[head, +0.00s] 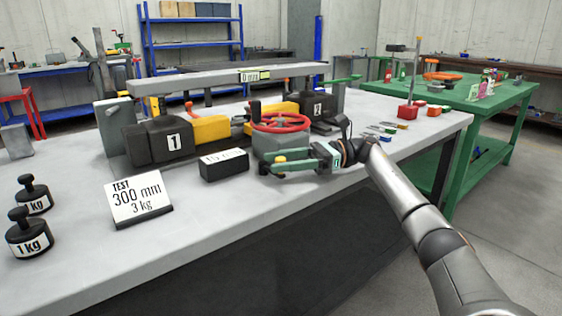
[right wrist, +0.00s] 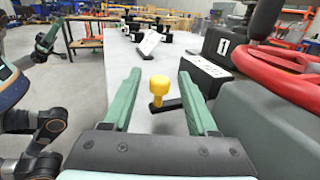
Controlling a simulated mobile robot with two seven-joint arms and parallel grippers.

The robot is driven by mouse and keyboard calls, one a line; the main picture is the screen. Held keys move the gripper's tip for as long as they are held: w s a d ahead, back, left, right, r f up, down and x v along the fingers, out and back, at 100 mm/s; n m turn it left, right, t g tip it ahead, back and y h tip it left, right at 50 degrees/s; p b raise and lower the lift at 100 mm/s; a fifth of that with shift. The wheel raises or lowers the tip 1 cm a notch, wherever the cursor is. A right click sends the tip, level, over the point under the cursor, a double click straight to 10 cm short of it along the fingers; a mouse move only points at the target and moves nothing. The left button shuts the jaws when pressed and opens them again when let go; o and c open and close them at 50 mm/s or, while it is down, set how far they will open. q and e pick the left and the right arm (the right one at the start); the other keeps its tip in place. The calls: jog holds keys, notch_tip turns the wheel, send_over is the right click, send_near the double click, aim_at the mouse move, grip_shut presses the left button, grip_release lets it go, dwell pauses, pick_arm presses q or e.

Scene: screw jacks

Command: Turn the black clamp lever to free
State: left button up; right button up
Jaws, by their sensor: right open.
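The black clamp lever (right wrist: 168,103) shows in the right wrist view as a short dark bar with a yellow knob (right wrist: 158,86) at its end. The knob also shows in the head view (head: 281,159), in front of the grey body under the red handwheel (head: 281,122). My right gripper (right wrist: 160,74) is open, with one green finger on each side of the knob and lever. I see no clear contact between them. In the head view my right gripper (head: 272,162) reaches in from the right. My left gripper (right wrist: 46,40) shows only in the right wrist view, off to the left; its opening is unclear.
A black block (head: 224,165), a sign reading 300 mm, 3 kg (head: 139,200) and two 1 kg weights (head: 29,233) stand on the grey bench (head: 225,220). Jack 1 (head: 160,142) and jack 2 (head: 318,108) stand under a long beam (head: 215,77). The bench front is largely clear.

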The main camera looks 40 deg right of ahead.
jog(key=p+v, duration=0.1)
jog(key=v, duration=0.9)
jog(key=shift+d+r+p, duration=0.1)
jog(key=shift+d+p, duration=0.05)
jog(key=shift+p, duration=0.2)
jog(key=shift+d+b, duration=0.1)
jog(key=shift+b, duration=0.3)
jog(key=shift+s+d+f, duration=0.1)
jog(key=shift+d+f, duration=0.05)
jog(key=shift+f, duration=0.05)
jog(key=shift+b+v, duration=0.8)
jog(key=shift+v, duration=0.1)
jog(key=shift+r, duration=0.15)
jog(key=shift+s, duration=0.1)
